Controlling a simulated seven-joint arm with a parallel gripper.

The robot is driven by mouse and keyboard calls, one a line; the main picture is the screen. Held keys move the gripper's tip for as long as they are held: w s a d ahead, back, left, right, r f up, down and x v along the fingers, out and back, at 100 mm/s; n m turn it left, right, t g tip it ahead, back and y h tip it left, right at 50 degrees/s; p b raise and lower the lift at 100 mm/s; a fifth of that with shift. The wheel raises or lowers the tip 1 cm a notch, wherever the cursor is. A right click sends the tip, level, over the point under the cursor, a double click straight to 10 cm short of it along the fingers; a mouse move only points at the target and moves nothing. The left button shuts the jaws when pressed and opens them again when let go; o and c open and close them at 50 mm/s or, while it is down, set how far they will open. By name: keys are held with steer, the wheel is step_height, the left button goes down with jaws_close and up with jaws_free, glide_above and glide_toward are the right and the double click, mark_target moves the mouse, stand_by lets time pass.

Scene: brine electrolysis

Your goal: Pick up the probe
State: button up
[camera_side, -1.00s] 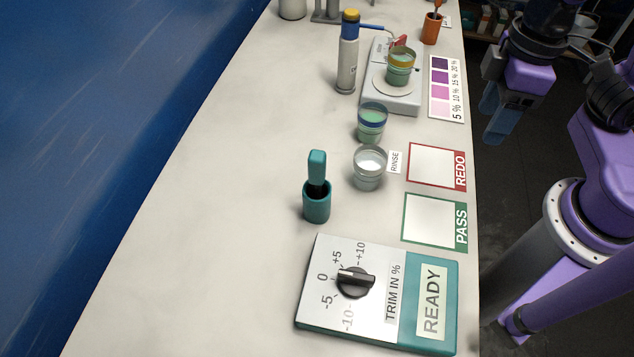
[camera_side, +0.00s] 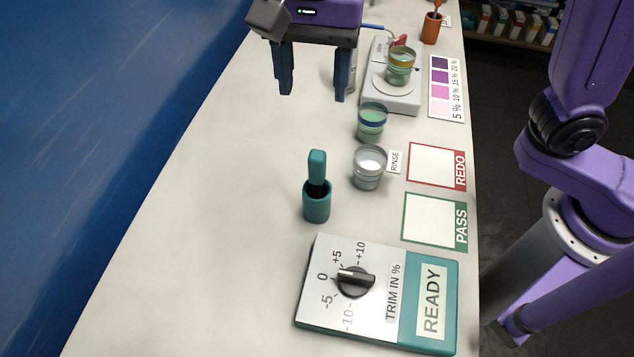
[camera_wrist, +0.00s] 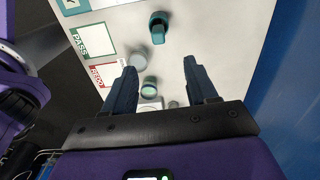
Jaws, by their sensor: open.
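The probe (camera_side: 317,166) has a flat teal handle and stands nearly upright in a teal cup-shaped holder (camera_side: 316,206); its lower end is hidden inside. In the wrist view the probe (camera_wrist: 158,35) shows beyond my fingertips. My gripper (camera_side: 313,97) is open and empty, with its fingers pointing down. It hangs above the table at the far end, well behind the probe and apart from it. Its two fingers also show in the wrist view (camera_wrist: 159,68).
Right of the probe stand a clear rinse cup (camera_side: 369,170) and a blue-banded cup (camera_side: 371,124). A yellow-banded cup (camera_side: 400,68) sits on a scale (camera_side: 408,104). The trim box (camera_side: 430,340) is in front. An orange holder (camera_side: 432,30) stands far back. The left table surface is clear.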

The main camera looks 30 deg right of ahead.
mark_target(317, 154)
steer(key=f, duration=1.2)
steer(key=shift+a, duration=0.2)
steer(key=shift+d+f, duration=0.25)
steer(key=shift+f, duration=1.1)
steer(key=shift+d+f, duration=0.2)
steer(key=shift+f, duration=1.15)
steer(key=c, duration=1.1)
